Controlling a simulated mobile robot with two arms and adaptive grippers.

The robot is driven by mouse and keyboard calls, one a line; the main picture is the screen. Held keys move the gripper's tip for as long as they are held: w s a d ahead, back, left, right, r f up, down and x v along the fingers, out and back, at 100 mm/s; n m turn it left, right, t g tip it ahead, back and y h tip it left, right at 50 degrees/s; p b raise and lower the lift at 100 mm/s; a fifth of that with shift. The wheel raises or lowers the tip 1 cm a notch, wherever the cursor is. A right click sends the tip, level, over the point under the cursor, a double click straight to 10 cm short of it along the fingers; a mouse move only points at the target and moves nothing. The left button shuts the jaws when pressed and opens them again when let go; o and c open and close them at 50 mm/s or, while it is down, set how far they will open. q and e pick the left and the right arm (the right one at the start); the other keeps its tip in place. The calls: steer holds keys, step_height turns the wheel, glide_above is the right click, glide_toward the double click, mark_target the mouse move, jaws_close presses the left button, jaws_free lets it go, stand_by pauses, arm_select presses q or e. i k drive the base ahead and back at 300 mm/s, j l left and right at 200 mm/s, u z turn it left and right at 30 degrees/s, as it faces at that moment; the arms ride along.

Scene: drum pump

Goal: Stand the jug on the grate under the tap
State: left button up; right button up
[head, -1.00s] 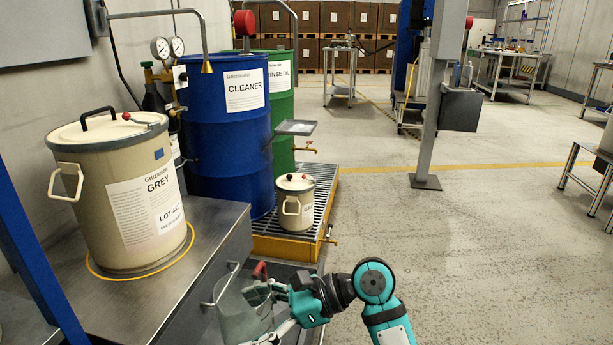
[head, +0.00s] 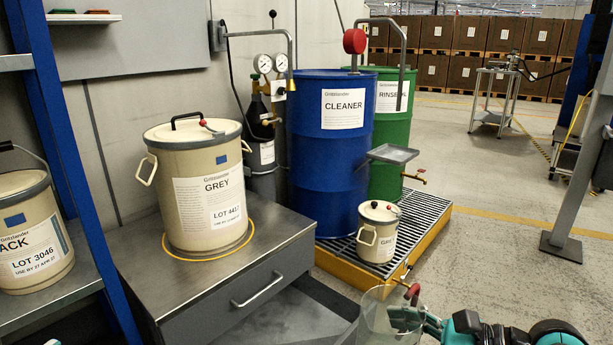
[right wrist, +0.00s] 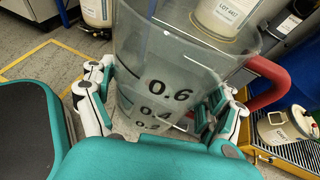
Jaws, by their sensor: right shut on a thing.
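The clear jug (head: 388,318) with a red handle (head: 412,292) is at the bottom of the head view. My right gripper (head: 408,319) is shut on it. In the right wrist view the jug (right wrist: 165,60) sits between the fingers of that gripper (right wrist: 162,100), its scale marks facing the camera. The slatted grate (head: 432,212) lies on the yellow-edged platform below the drums, apart from the jug. A brass tap (head: 414,178) sticks out from the green drum (head: 388,120) above the grate. My left gripper is not in view.
A small cream can (head: 378,232) stands on the grate. The blue CLEANER drum (head: 330,160) and a small grey tray (head: 392,153) are behind it. Another brass valve (head: 407,272) is at the platform's front edge.

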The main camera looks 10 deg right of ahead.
mark_target(421, 206)
steer(key=i+l, duration=0.15)
steer(key=l, duration=0.2)
steer(key=i+l, duration=0.1)
steer(key=l, duration=0.25)
steer(key=i+l, duration=0.15)
steer(key=l, duration=0.2)
steer(key=i+l, duration=0.1)
steer(key=l, duration=0.25)
steer(key=i+l, duration=0.15)
steer(key=l, duration=0.25)
steer(key=i+l, duration=0.1)
steer(key=l, duration=0.25)
steer(key=i+l, duration=0.15)
steer(key=l, duration=0.2)
steer(key=i+l, duration=0.55)
steer(key=l, duration=0.3)
steer(key=i+l, duration=0.3)
steer(key=i+l+u, duration=0.1)
steer(key=i+l, duration=0.15)
steer(key=l, duration=0.3)
steer(key=i+l, duration=0.6)
steer(key=i, duration=0.2)
steer(key=i+l, duration=0.3)
steer(key=i, duration=0.15)
